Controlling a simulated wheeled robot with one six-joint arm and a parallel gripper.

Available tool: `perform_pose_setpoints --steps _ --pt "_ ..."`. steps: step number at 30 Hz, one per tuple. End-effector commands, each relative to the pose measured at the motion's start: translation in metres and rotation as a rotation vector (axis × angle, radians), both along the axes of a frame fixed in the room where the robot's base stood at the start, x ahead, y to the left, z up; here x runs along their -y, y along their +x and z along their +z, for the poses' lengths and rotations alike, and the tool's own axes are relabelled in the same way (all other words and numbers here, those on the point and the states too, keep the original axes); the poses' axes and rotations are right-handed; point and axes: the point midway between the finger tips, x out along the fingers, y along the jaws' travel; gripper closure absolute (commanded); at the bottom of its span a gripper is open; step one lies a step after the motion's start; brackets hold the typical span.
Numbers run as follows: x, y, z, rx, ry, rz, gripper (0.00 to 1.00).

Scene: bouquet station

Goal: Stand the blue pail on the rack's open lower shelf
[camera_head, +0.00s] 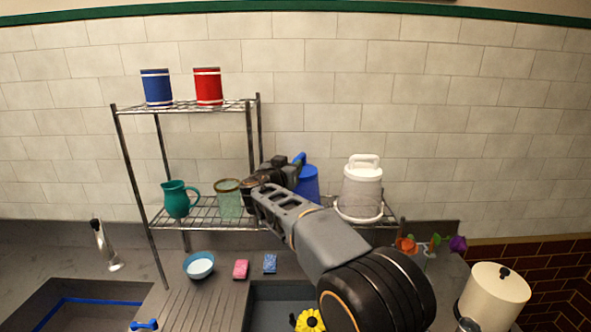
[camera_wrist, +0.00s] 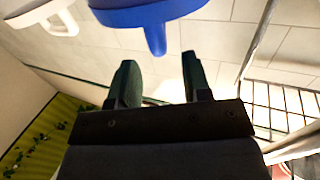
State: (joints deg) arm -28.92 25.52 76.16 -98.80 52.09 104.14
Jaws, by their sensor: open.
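The blue pail (camera_head: 310,187) is at the rack's open lower shelf (camera_head: 275,222), just right of the tall posts. It looks upright, but my arm hides its lower left part, so its contact with the shelf is unclear. My gripper (camera_head: 288,167) is open beside the pail's upper part. In the wrist view the blue pail (camera_wrist: 150,13) fills the top edge, and its blue handle part points toward the gap between my fingers (camera_wrist: 157,72). The fingers are apart, with nothing visible between them.
A white lidded pail (camera_head: 361,190) stands to the right on the shelf. A green pitcher (camera_head: 178,200) and a glass (camera_head: 229,200) stand to the left. Blue (camera_head: 156,88) and red (camera_head: 208,87) canisters are on the upper shelf. Flowers (camera_head: 407,244) and a cream canister (camera_head: 494,295) are at right.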

Motion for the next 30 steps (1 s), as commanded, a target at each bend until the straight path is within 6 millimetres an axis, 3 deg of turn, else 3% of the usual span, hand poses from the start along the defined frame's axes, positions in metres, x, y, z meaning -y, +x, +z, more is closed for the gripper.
perform_pose_setpoints --steps 3,9,18,20,23,27,30 --pt "-0.009 -0.021 -0.004 0.002 0.001 0.002 0.56" --pt "-0.019 -0.044 -0.002 0.000 0.000 0.001 0.56" --pt "-0.015 -0.056 -0.001 -0.020 -0.004 -0.011 0.56" --pt "0.001 -0.060 -0.004 -0.064 -0.009 -0.033 0.56" --pt "0.048 -0.079 -0.019 -0.219 -0.023 -0.092 0.56" --pt "0.128 -0.139 -0.061 -0.555 -0.020 -0.137 0.56" --pt "0.167 -0.196 -0.097 -0.784 0.018 -0.100 0.56"
